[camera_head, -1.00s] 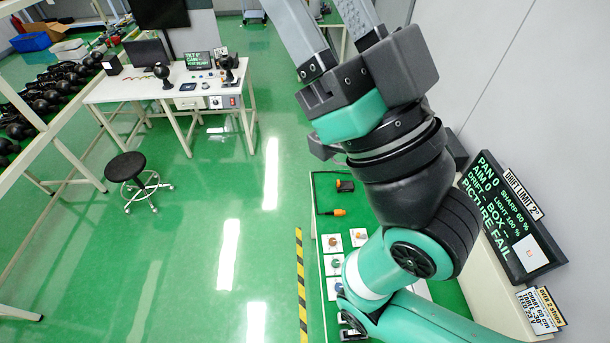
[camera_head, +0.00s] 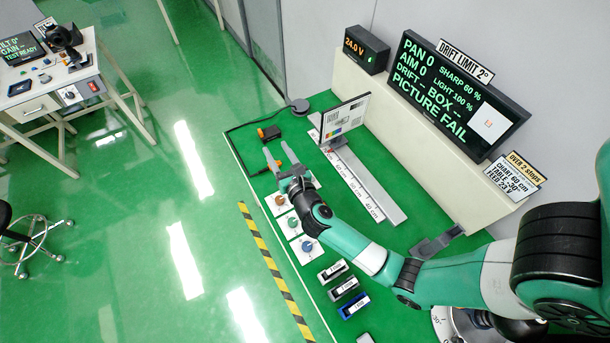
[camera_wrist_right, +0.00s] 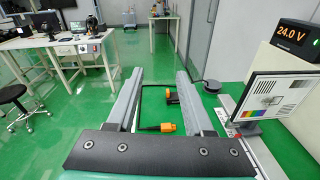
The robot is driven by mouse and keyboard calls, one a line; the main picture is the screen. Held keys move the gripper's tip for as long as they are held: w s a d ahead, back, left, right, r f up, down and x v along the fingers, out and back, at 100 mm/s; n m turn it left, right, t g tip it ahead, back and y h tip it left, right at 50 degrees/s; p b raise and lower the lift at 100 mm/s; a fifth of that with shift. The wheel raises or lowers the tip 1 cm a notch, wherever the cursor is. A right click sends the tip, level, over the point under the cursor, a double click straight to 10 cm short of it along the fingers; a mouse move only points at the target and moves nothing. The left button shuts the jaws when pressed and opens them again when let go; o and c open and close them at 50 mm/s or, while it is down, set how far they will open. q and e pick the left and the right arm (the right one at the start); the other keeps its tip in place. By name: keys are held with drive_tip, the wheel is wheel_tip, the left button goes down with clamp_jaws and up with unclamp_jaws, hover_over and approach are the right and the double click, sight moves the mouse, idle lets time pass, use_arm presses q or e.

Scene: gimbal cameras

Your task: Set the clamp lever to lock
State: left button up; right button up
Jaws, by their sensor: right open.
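I cannot pick out the clamp lever for certain in either view. A dark grey angled piece (camera_head: 437,243) lies at the foot of the beige ledge in the head view, and I cannot tell what it is. My right gripper (camera_head: 277,151) is open and empty over the far left part of the green bench. In the right wrist view its two grey fingers (camera_wrist_right: 160,75) stand wide apart. An orange plug (camera_wrist_right: 166,128) and a black block with an orange end (camera_wrist_right: 171,97) show between and below them. My left gripper is not in view.
A test chart (camera_head: 345,121) stands on a marked rail (camera_head: 352,180). Coloured knobs on white plates (camera_head: 293,223) and several labelled blocks (camera_head: 343,288) line the bench's left edge. A round scale (camera_head: 452,325) is partly behind my arm. A screen (camera_head: 455,90) reads PICTURE FAIL.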

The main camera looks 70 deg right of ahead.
drive_tip(key=s+f+g+b, duration=0.1)
drive_tip(key=s+f+b, duration=0.1)
drive_tip(key=f, duration=0.6)
drive_tip(key=s+d+f+g+b, duration=0.1)
drive_tip(key=s+f+b, duration=0.2)
drive_tip(key=s+f, duration=0.2)
drive_tip(key=s+d+f+g+y+b, duration=0.1)
drive_tip(key=s+f, duration=0.3)
drive_tip(key=f, duration=0.7)
drive_tip(key=shift+s+f+g+b, duration=0.15)
drive_tip(key=shift+f+g+b, duration=0.2)
drive_tip(key=shift+b, duration=0.3)
drive_tip(key=shift+w+r, duration=0.2)
drive_tip(key=shift+r, duration=0.2)
drive_tip(key=b+x, duration=0.3)
drive_tip(key=x, duration=0.8)
drive_tip(key=shift+d+b, duration=0.1)
drive_tip(key=shift+b, duration=0.3)
drive_tip(key=shift+w+d+f, duration=0.1)
drive_tip(key=shift+w+d, duration=0.1)
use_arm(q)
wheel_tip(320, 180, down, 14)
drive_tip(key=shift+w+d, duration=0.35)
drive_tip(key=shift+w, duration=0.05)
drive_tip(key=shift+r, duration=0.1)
use_arm(e)
drive_tip(key=shift+c, duration=0.2)
clamp_jaws()
